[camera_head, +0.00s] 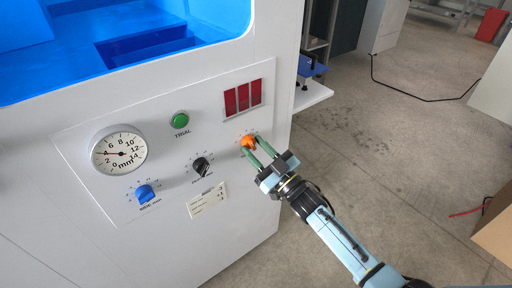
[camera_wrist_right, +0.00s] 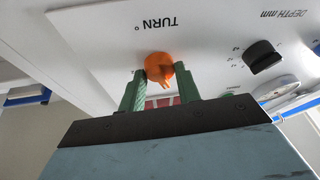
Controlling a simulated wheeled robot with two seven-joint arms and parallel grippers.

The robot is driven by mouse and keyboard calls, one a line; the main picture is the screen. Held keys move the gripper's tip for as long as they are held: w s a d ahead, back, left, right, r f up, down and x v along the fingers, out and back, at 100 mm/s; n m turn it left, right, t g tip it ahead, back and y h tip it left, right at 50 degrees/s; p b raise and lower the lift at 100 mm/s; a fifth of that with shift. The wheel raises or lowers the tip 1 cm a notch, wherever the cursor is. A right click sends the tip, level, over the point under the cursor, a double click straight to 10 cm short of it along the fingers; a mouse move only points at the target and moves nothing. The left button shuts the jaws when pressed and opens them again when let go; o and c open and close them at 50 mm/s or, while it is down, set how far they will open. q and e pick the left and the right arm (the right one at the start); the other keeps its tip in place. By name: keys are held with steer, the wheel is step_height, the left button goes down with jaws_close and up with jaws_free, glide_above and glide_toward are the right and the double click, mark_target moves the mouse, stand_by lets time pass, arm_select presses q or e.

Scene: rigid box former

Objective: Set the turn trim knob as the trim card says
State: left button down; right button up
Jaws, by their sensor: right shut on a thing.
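The orange turn trim knob (camera_head: 248,142) is on the right of the white control panel. In the wrist view the knob (camera_wrist_right: 159,67) sits below the upside-down word TURN. My right gripper (camera_head: 257,151) is shut on it, with green fingers on either side. The fingers (camera_wrist_right: 160,88) also show in the wrist view. The trim card (camera_head: 208,199) is a small white label at the panel's lower edge; its writing is too small to read. The knob's scale is too small to read. My left gripper is not in view.
The panel also carries a black depth knob (camera_head: 201,166), a blue knob (camera_head: 145,194), a green TRIAL button (camera_head: 180,120), a round mm gauge (camera_head: 119,150) and dark red display windows (camera_head: 243,98). Open floor (camera_head: 400,150) lies right of the machine.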

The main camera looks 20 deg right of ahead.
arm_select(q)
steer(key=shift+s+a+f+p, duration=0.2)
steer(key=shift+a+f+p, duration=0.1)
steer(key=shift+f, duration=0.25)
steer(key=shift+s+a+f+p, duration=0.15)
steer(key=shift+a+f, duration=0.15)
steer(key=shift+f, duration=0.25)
arm_select(e)
steer(key=shift+n+g+y, duration=0.7)
steer(key=shift+n, duration=1.2)
steer(key=o, duration=1)
steer(key=shift+d, duration=0.1)
steer(key=shift+c, duration=0.2)
steer(key=shift+s+d+f, duration=0.1)
steer(key=shift+s+d, duration=0.1)
steer(key=shift+s, duration=0.1)
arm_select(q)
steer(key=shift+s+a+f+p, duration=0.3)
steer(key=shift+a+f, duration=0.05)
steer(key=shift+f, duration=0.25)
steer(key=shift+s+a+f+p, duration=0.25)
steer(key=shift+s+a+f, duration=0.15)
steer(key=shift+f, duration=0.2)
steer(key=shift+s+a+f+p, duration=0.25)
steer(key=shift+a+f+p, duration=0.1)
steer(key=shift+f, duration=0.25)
arm_select(e)
steer(key=v, duration=1.2)
steer(key=shift+s+d, duration=0.15)
steer(key=shift+s, duration=0.1)
